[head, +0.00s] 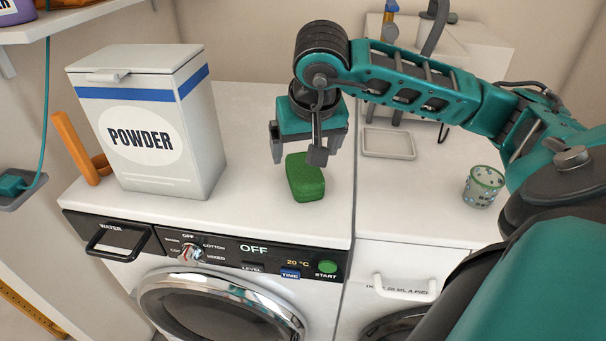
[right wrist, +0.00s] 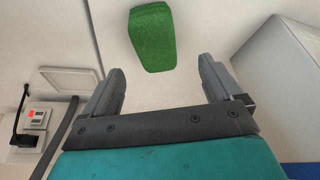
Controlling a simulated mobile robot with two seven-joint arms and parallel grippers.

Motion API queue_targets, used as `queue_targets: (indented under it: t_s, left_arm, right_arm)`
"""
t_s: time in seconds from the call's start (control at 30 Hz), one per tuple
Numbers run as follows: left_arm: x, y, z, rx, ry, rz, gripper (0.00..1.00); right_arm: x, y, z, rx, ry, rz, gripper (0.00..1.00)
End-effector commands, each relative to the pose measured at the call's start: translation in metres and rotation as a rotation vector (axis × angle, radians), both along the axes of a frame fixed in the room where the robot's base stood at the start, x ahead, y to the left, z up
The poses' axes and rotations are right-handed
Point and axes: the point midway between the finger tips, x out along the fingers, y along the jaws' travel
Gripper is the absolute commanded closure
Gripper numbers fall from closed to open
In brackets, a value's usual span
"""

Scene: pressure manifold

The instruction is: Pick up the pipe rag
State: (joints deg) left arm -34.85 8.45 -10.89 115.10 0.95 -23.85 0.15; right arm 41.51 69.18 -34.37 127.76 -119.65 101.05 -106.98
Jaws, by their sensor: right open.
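A green, rounded block (head: 305,178) lies on top of the left washing machine, near its right edge. I see nothing that looks clearly like a pipe rag, and I cannot tell whether this green block is it. My right gripper (head: 298,153) points down just above and behind the block, its fingers apart and empty. In the right wrist view the block (right wrist: 152,37) sits beyond the fingertips, roughly centred between the open fingers (right wrist: 162,78), not held. My left gripper is not in view.
A white powder box (head: 150,135) stands to the left, beside an orange holder (head: 75,147). A shallow tray (head: 389,143) and a speckled cup (head: 483,187) stand on the right machine top. The washer's front edge and control panel (head: 215,250) lie nearest.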

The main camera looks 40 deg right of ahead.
Motion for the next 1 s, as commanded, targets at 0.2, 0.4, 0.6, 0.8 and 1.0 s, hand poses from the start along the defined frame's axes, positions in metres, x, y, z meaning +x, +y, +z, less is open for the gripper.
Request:
queue_targets:
  t_s: [0.2,0.4,0.6,0.8,1.0]
  left_arm:
    - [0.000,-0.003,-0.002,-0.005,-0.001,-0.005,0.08]
    - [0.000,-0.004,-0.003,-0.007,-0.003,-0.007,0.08]
    - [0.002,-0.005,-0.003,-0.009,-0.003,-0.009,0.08]
    - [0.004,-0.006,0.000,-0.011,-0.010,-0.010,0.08]
    - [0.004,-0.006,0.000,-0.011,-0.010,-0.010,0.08]
  right_arm:
    - [0.009,-0.005,-0.028,0.002,0.001,0.000,0.07]
    - [0.014,-0.012,-0.044,0.004,0.002,-0.002,0.07]
    - [0.023,-0.021,-0.070,0.007,0.002,-0.001,0.07]
    - [0.027,-0.022,-0.077,0.005,-0.001,0.001,0.07]
    - [0.026,-0.022,-0.077,0.005,-0.001,0.001,0.07]
